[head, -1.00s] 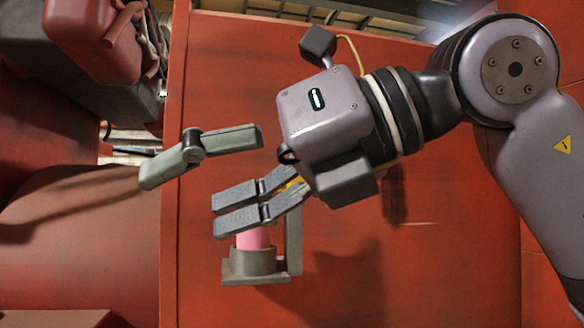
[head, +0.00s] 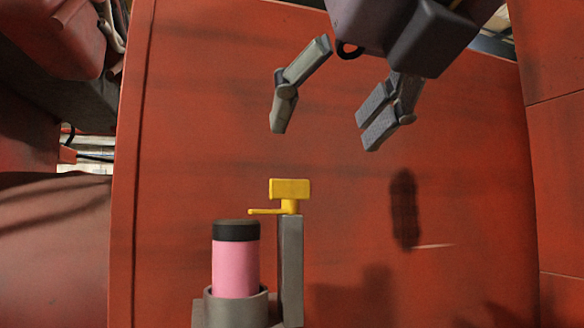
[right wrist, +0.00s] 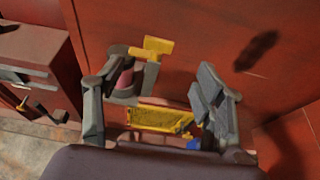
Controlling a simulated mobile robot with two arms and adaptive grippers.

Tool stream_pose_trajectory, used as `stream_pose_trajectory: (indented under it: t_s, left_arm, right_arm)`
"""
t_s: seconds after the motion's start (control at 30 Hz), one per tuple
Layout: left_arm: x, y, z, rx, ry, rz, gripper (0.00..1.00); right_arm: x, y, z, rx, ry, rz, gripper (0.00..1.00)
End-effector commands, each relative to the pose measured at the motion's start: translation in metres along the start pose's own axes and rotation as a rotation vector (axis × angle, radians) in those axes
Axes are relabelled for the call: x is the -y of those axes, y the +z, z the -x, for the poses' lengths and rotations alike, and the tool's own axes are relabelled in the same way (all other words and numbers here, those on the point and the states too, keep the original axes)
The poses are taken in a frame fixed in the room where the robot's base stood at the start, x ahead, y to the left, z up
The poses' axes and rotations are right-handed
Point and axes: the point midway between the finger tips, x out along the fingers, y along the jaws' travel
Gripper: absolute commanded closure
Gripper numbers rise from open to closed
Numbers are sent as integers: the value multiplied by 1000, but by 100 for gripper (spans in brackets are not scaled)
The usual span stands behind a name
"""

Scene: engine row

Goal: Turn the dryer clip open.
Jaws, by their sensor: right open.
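The dryer clip (head: 289,190) is a yellow block on top of a grey post (head: 291,265), with a thin yellow arm pointing left toward the black cap. The dryer (head: 236,268) is a pink cylinder with a black cap, upright in a grey cup holder (head: 230,309). I cannot tell whether the clip arm touches the cap. My right gripper (head: 324,136) is open and empty, above and to the right of the clip, apart from it. In the right wrist view the clip (right wrist: 157,47) shows beyond the spread fingers, and the dryer is partly hidden. My left gripper is not in view.
A large red panel (head: 430,200) stands behind the holder, bare to its right. Dark and red machinery (head: 60,60) is at the left. In the right wrist view a yellow object (right wrist: 160,119) lies low between the fingers, with a small blue part (right wrist: 193,144) beside it.

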Motion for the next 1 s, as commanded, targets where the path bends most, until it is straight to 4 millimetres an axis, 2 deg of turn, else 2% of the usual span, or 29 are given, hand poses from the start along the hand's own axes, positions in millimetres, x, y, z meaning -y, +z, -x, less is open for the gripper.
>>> stream_pose_trajectory:
  t_s: [0.07, 0.13, 0.4, 0.5, 0.63, 0.8, 1.0]
  left_arm:
    - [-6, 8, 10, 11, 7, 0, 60]
    - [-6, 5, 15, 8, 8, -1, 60]
    - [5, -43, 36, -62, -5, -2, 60]
    - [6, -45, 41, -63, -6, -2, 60]
    - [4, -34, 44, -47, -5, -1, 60]
    - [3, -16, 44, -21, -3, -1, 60]
    - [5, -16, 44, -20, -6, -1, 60]
  right_arm:
    - [0, 2, -20, -7, 0, 0, 37]
    - [0, 2, -35, -8, 0, 0, 37]
    - [0, 2, -89, -6, 1, 1, 37]
    - [0, 2, -103, -4, 2, 0, 37]
    - [0, 0, -115, -3, 1, 0, 37]
    - [-1, -1, -120, -2, 2, 0, 37]
    - [-1, -1, -120, -2, 2, 1, 37]
